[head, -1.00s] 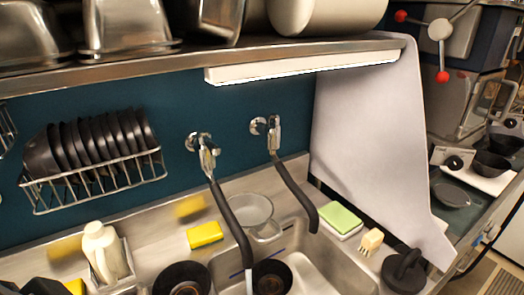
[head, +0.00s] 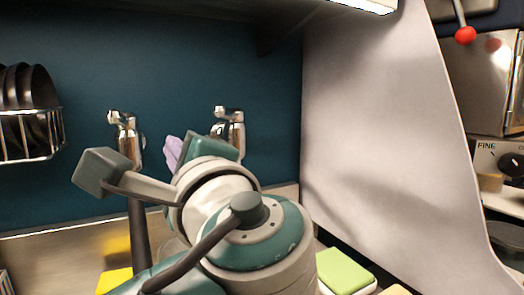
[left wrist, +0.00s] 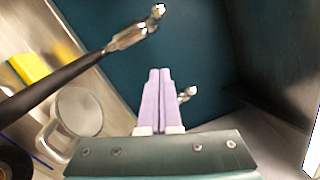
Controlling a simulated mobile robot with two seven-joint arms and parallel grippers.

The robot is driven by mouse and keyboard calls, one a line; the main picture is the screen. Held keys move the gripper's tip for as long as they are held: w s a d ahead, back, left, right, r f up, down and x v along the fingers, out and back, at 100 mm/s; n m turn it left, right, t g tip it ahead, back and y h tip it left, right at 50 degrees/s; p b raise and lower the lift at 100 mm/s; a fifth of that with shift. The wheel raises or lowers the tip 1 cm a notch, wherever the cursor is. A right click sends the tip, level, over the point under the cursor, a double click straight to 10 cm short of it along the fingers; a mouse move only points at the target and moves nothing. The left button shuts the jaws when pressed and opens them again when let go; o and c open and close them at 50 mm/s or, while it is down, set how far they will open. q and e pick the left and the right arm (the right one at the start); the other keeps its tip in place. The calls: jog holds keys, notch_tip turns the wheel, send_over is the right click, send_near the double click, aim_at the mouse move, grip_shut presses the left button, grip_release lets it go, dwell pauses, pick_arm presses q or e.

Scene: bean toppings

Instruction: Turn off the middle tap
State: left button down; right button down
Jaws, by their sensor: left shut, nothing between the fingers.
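Two chrome wall taps show in the head view: a left tap (head: 126,138) with a long black spout, and a right tap (head: 231,130) whose lower part is behind my arm. I cannot tell from the picture alone which one counts as the middle tap. My left gripper (head: 172,150) has lavender fingers, mostly hidden by its wrist, and appears between the two taps. In the left wrist view its fingers (left wrist: 159,72) are together and empty. The left tap (left wrist: 128,37) is up and left of them, apart; the right tap (left wrist: 187,93) is partly behind them.
A dish rack (head: 32,135) with black bowls hangs at the left. A green sponge (head: 345,270) lies at the lower right, beside a tall white panel (head: 375,140). A yellow sponge (left wrist: 30,67) and a clear round container (left wrist: 80,115) are near the left tap's spout.

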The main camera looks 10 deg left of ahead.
aim_at(122, 119)
pick_arm(q)
jog(key=w+a+r+p, duration=0.2)
jog(key=w+a+p, duration=0.2)
jog(key=a, duration=0.4)
jog(key=shift+w+a, duration=0.3)
jog(key=shift+a, duration=0.1)
jog(key=shift+s+a+r+m+t+h+p, duration=0.1)
jog(key=shift+s+a+m+t+h+p, duration=0.2)
jog(key=shift+t+h+p, duration=0.15)
